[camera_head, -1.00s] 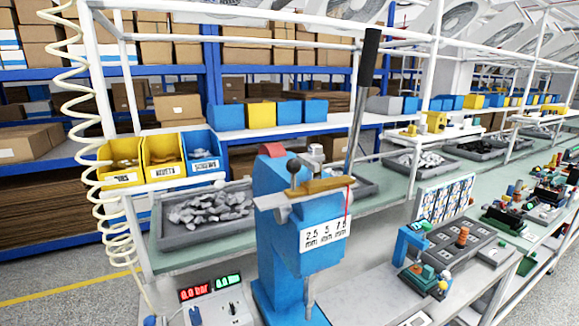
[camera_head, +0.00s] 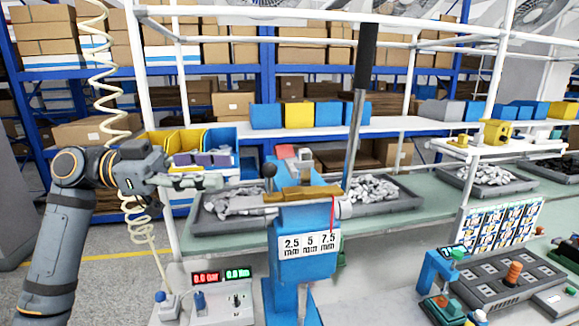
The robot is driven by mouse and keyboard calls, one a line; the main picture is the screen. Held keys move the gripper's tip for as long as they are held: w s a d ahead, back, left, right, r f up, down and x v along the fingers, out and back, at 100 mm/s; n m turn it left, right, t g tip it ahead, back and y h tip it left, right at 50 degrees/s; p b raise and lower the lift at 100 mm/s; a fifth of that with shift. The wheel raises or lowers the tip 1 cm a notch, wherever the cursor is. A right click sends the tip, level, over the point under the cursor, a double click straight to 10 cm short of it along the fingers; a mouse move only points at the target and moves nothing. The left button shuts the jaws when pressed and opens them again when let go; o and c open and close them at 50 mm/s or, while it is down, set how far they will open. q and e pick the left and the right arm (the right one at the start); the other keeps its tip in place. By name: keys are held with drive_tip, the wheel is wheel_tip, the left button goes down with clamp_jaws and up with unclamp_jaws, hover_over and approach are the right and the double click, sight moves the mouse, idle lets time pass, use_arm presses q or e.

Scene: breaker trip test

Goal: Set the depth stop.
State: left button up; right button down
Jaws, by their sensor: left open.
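A blue press (camera_head: 288,262) stands on the bench in the middle. Its white scale plate (camera_head: 309,245) reads 2.5, 5 and 7.5 mm. A thin red pointer (camera_head: 332,214) stands above the plate, near the 7.5 mark at its right end. A small lever with a dark ball knob (camera_head: 268,171) rises at the bar's left end. My left gripper (camera_head: 218,181) is open and points right, with a gap between its fingertips and the knob in the picture. My right gripper is out of view.
A long black-handled lever (camera_head: 366,58) rises behind the press. A grey tray (camera_head: 385,207) of metal parts sits behind it. A control box (camera_head: 222,300) with red and green displays stands at front left. A blue fixture (camera_head: 437,270) stands to the right.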

sight(271, 163)
use_arm(q)
drive_tip(key=d+p, duration=0.3)
drive_tip(key=shift+w+d+r, duration=0.2)
drive_tip(key=shift+d+r, duration=0.1)
drive_tip(key=shift+d, duration=0.05)
drive_tip(key=d+p, duration=0.1)
drive_tip(key=d, duration=0.2)
drive_tip(key=d+p, duration=0.1)
drive_tip(key=d, duration=0.2)
drive_tip(key=shift+w+f, duration=0.15)
drive_tip(key=shift+a+f, duration=0.15)
drive_tip(key=shift+a, duration=0.2)
drive_tip(key=shift+w, duration=0.1)
drive_tip(key=shift+c, duration=0.7)
drive_tip(key=shift+d, duration=0.25)
drive_tip(key=shift+c, duration=1.2)
drive_tip(key=shift+a, duration=0.1)
clamp_jaws()
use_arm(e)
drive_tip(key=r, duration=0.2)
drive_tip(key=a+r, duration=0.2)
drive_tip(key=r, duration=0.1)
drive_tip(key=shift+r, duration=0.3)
